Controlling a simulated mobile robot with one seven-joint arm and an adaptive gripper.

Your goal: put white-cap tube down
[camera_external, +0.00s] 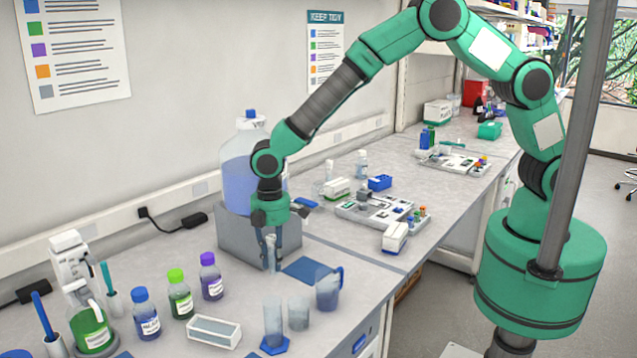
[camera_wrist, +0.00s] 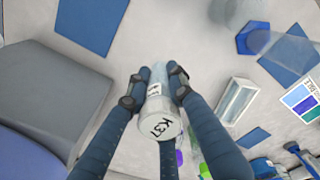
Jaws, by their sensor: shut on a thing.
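The white-cap tube (camera_wrist: 158,112) is a clear tube with a label, and its white cap bears black writing like "K3T". My gripper (camera_wrist: 154,82) is shut on it, with dark fingers around its sides. In the external view my gripper (camera_external: 272,262) points down and holds the tube (camera_external: 270,246) upright or nearly so, in front of the grey stand. A blue mat (camera_external: 308,269) lies just right of the gripper; it also shows at the top left of the wrist view (camera_wrist: 92,22). I cannot tell whether the tube's bottom touches the bench.
The grey stand (camera_external: 232,240) with a large blue-filled carboy (camera_external: 237,172) is close behind. A beaker (camera_external: 327,292), a cylinder (camera_external: 273,322) and a clear-topped box (camera_external: 214,331) stand in front. Capped bottles (camera_external: 211,276) stand to the left. Bare bench lies between.

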